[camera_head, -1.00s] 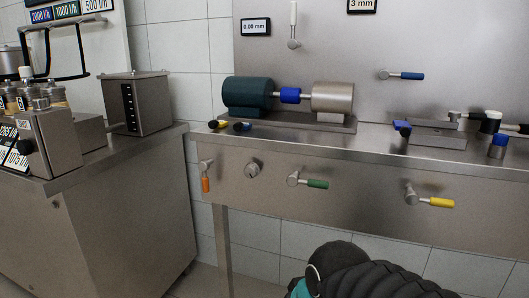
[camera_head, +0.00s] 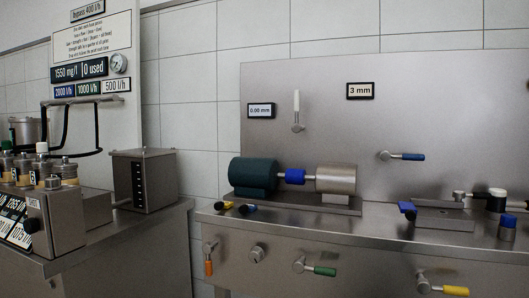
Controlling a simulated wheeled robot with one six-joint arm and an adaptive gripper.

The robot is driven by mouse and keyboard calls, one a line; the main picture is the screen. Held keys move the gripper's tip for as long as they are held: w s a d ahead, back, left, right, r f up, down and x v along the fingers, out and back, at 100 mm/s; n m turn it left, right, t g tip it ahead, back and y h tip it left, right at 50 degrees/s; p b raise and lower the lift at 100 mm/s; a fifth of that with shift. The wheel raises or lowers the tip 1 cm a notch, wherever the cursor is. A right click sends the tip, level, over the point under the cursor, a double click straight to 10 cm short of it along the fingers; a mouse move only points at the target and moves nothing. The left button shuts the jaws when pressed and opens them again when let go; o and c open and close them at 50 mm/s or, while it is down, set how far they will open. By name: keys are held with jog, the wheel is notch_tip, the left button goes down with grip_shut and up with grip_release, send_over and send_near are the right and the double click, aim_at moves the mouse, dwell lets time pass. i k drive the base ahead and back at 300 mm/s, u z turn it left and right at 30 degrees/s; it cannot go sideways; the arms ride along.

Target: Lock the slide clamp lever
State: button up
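Several levers with coloured grips show, and I cannot tell from the pictures which is the slide clamp lever. A white lever (camera_head: 297,107) points up on the back panel. A blue lever (camera_head: 405,156) lies level, pointing right on that panel. On the bench front, an orange lever (camera_head: 209,262) hangs down, a green lever (camera_head: 320,271) points right, and a yellow lever (camera_head: 449,289) points right at the bottom edge. A block with a blue part (camera_head: 407,208) and a black knob (camera_head: 496,199) sits on the bench at right. My gripper is not in view.
A dark motor (camera_head: 254,175) and a steel cylinder (camera_head: 336,180) joined by a blue coupling (camera_head: 292,176) stand on the bench (camera_head: 330,231). A steel box (camera_head: 144,180) and jars stand on the left counter. Displays read 0.00 mm (camera_head: 261,110) and 3 mm (camera_head: 360,91).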

aim_at(299, 266)
jog(key=z, duration=2.6)
jog(key=k, duration=0.95)
jog(key=u, duration=1.95)
